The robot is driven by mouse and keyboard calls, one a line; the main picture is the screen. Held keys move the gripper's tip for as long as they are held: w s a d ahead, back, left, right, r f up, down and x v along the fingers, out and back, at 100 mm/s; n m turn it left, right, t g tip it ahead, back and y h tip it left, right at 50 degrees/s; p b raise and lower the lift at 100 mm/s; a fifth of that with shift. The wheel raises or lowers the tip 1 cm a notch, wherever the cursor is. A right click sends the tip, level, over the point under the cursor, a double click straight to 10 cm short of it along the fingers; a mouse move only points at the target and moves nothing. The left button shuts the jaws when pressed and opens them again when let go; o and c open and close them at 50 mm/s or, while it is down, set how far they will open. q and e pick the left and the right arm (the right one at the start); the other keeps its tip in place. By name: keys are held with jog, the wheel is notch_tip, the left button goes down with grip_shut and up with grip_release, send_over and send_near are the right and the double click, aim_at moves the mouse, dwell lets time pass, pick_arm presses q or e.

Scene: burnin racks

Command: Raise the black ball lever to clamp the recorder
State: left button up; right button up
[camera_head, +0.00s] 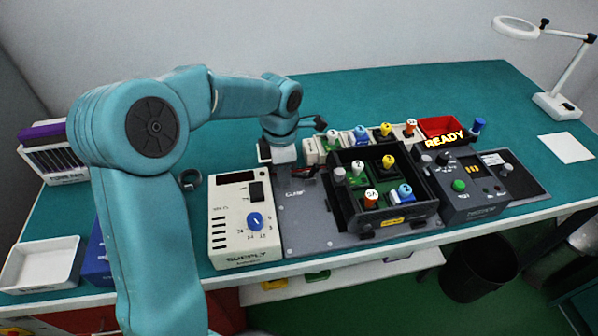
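The recorder is most likely the open black box (408,215) with a green board and several coloured-top plugs, sitting on a grey plate (325,232). My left gripper (303,171) is low at the plate's back left corner, just left of the black box. Its dark fingers are small and blurred against dark parts there, so I cannot tell whether they are open or shut. A small label is on the plate just in front of the gripper. I cannot make out the black ball lever; the gripper may hide it. My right gripper is not in view.
A cream supply box (232,230) with a blue dial stands left of the plate. Behind are a row of plugs and a red bin (441,126). A magnifier lamp (557,105) stands far right.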

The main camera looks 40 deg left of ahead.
aim_at(313, 170)
pick_arm(q)
jog(key=shift+w+d+r+p, duration=0.15)
jog(key=shift+w+r+p, duration=0.15)
jog(key=shift+r, duration=0.2)
jog(key=shift+w+d+r+p, duration=0.15)
jog(key=shift+r+p, duration=0.25)
jog(key=shift+r, duration=0.05)
jog(key=shift+w+d+r+p, duration=0.5)
jog(key=shift+w+r+p, duration=0.05)
jog(key=shift+r+p, duration=0.1)
jog(key=shift+w+d+r, duration=0.3)
jog(key=shift+w+d, duration=0.05)
jog(key=shift+w, duration=0.1)
jog(key=shift+w+d+r+p, duration=0.25)
jog(key=shift+w+d+p, duration=0.35)
jog(key=shift+w+d, duration=0.1)
jog(key=shift+w+d+f, duration=0.1)
jog(key=shift+w+d, duration=0.35)
jog(key=shift+w, duration=0.15)
jog(key=o, duration=0.8)
jog(key=shift+a, duration=0.1)
